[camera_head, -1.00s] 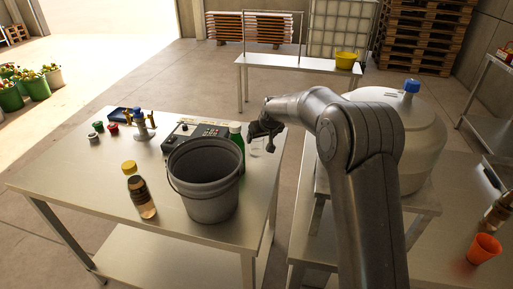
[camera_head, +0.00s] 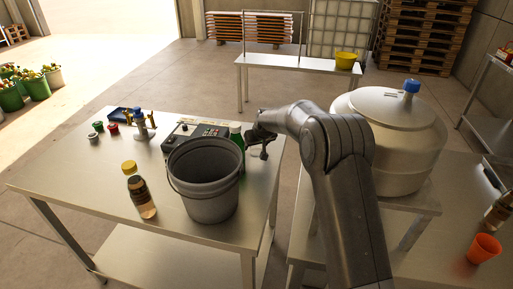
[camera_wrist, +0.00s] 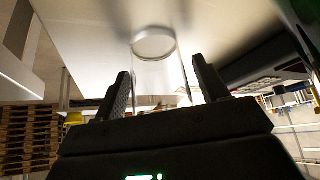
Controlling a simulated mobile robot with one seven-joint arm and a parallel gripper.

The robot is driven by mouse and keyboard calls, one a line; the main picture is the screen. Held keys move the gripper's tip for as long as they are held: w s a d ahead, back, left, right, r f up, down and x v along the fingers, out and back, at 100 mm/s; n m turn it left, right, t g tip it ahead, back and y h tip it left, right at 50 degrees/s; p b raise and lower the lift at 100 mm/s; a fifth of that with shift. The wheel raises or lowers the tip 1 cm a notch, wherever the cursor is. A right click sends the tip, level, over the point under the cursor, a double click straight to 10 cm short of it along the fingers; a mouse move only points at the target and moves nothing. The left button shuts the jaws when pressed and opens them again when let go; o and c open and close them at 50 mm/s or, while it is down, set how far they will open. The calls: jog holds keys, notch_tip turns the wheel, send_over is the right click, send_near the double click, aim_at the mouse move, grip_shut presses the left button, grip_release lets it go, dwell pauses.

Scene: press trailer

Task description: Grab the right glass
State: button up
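A clear glass (camera_wrist: 153,45) shows in the wrist view, its pale round end just beyond my fingertips and its faint sides running down between them. My gripper (camera_wrist: 163,84) is open, one finger on each side of the glass; I cannot tell whether either finger touches it. In the head view my gripper (camera_head: 260,146) is at the right edge of the left table, just right of the green bottle (camera_head: 237,134). There it mostly hides the glass. I see no second glass clearly.
A grey bucket (camera_head: 207,190), a control box (camera_head: 187,133) and an amber bottle with a yellow cap (camera_head: 140,192) stand on the left table (camera_head: 90,180). A large metal vessel (camera_head: 392,140) stands right of my arm. An orange cup (camera_head: 484,248) is at the lower right.

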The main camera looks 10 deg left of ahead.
jog(key=c, duration=0.9)
jog(key=shift+r, duration=0.15)
